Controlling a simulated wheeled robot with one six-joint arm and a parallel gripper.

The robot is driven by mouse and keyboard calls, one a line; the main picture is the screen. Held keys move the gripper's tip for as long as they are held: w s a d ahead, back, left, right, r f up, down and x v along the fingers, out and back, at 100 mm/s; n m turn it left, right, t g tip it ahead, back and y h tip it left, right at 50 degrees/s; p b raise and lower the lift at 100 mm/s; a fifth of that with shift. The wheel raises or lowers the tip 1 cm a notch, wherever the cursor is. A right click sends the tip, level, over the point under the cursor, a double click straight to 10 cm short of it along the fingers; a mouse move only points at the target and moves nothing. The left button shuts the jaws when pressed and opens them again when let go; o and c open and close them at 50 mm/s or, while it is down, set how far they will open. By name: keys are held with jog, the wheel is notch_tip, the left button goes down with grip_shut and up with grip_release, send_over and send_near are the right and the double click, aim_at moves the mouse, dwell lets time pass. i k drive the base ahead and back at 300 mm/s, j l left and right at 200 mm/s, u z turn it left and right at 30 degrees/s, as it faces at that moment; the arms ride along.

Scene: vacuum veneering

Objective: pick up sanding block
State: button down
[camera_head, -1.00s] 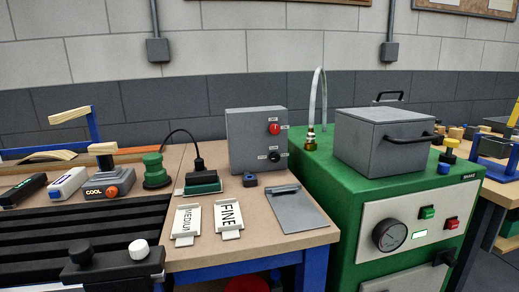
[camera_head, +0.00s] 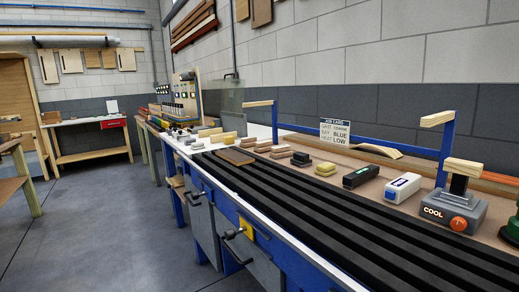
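Several small blocks lie in a row on the long workbench (camera_head: 375,160). Among them are a dark block (camera_head: 300,159), a yellow block (camera_head: 325,169) and brown wooden-looking blocks (camera_head: 281,153) farther along. Which of these is the sanding block I cannot tell, as they are small and unlabelled. A flat brown piece (camera_head: 234,156) lies on the black slats. My gripper is not in view.
Black slats (camera_head: 340,220) run along the bench front. A black device (camera_head: 362,177), a white device (camera_head: 403,187) and a grey COOL unit (camera_head: 450,207) stand at right. Blue posts (camera_head: 447,145) rise behind. The floor (camera_head: 110,220) at left is clear.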

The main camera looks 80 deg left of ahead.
aim_at(261, 147)
jog(key=u, duration=2.3)
